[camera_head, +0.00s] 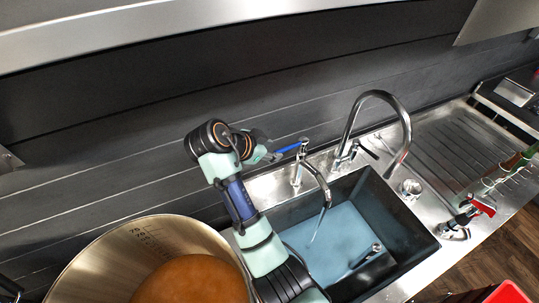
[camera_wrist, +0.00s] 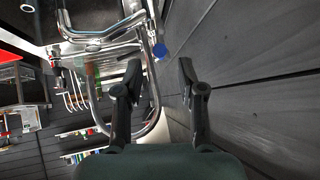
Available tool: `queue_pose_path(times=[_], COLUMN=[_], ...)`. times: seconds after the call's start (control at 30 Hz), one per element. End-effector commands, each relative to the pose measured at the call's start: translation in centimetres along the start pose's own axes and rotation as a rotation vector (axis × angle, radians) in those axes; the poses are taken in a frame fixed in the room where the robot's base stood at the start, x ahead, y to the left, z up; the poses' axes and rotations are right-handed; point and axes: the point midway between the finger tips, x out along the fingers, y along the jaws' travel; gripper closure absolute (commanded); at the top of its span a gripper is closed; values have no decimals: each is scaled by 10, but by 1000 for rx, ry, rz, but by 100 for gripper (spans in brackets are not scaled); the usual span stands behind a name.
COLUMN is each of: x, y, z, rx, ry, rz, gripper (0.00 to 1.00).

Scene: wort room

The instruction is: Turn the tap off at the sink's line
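A chrome tap (camera_head: 298,170) with a blue lever (camera_head: 290,147) stands at the back left rim of the dark sink (camera_head: 408,222). A thin stream of water (camera_head: 315,228) runs from its spout into bluish water in the basin. The lever points left, towards my gripper (camera_head: 270,157), which is beside its blue end. In the wrist view my gripper (camera_wrist: 160,66) is open, with a clear gap between its fingers. The blue lever end (camera_wrist: 160,50) appears in line with that gap, beyond the fingertips. Whether it touches a finger in the head view cannot be told.
A tall gooseneck faucet (camera_head: 376,95) stands right of the tap. A red-handled valve (camera_head: 482,206) is at the right of the sink, near a ribbed drainboard (camera_head: 440,135). A large steel kettle (camera_head: 90,265) is at lower left. The dark panelled wall (camera_head: 180,90) is close behind.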

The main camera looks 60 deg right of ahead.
Motion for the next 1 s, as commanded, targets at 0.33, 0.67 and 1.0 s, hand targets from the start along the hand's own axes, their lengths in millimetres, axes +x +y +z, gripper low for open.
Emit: queue_pose_path(times=[0.33,0.67,1.0], x=[55,58,58], y=[0,0,0], z=[0,1,1], rx=[-2,-3,-3], ry=[-1,-1,-1], rz=[0,-2,-2], gripper=[61,68,100])
